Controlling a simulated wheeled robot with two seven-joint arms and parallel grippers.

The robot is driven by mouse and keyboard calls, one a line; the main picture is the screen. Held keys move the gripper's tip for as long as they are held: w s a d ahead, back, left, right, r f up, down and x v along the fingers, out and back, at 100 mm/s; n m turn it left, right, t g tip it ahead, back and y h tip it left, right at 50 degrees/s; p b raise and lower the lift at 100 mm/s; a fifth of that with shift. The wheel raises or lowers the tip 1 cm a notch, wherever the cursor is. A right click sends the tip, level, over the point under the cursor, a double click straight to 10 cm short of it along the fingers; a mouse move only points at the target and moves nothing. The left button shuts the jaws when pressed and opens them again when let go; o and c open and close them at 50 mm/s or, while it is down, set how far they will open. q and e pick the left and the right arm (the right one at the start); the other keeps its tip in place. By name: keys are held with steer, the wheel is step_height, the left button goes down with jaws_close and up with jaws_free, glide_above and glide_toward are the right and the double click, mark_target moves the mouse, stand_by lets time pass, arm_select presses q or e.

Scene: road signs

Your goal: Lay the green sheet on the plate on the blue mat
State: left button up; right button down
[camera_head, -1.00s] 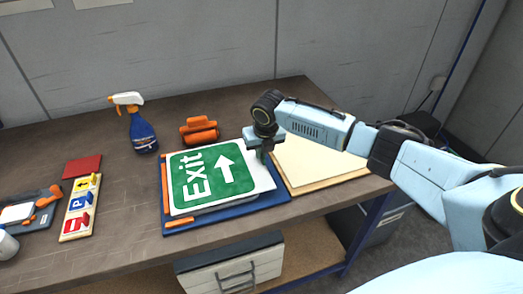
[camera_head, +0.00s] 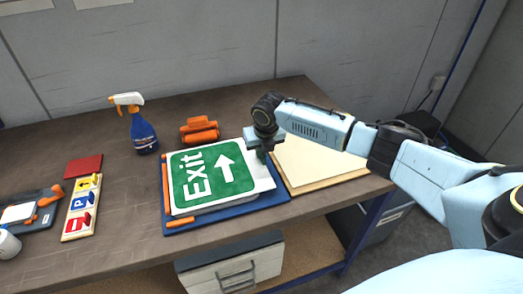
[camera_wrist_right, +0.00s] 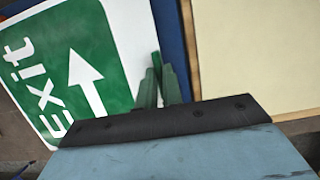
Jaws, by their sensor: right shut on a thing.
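The green sheet (camera_head: 211,172), with white "Exit" lettering and an arrow, lies over the white plate (camera_head: 263,183) on the blue mat (camera_head: 240,209). White shows around the green, widest on the right. My right gripper (camera_head: 263,152) is shut at the sheet's far right side, low over the white area. In the right wrist view its fingers (camera_wrist_right: 160,85) point down at the white beside the green. The exact pinch point is hidden. My left gripper is not in view.
An orange roller tool (camera_head: 199,130) and a blue spray bottle (camera_head: 141,130) stand behind the mat. A cream board (camera_head: 315,163) lies to its right. A rack of small signs (camera_head: 81,208) and a red block (camera_head: 83,166) lie left. Bare table separates them from the mat.

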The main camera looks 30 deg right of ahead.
steer(key=shift+f+p, duration=0.25)
steer(key=shift+p, duration=0.25)
stand_by(0.9)
steer(key=c, duration=1.5)
jaws_free()
steer(key=shift+o, duration=0.5)
steer(key=o, duration=0.6)
steer(key=shift+c, duration=0.2)
steer(key=shift+r, duration=0.1)
step_height(320, 180, up, 7)
steer(key=p, duration=0.7)
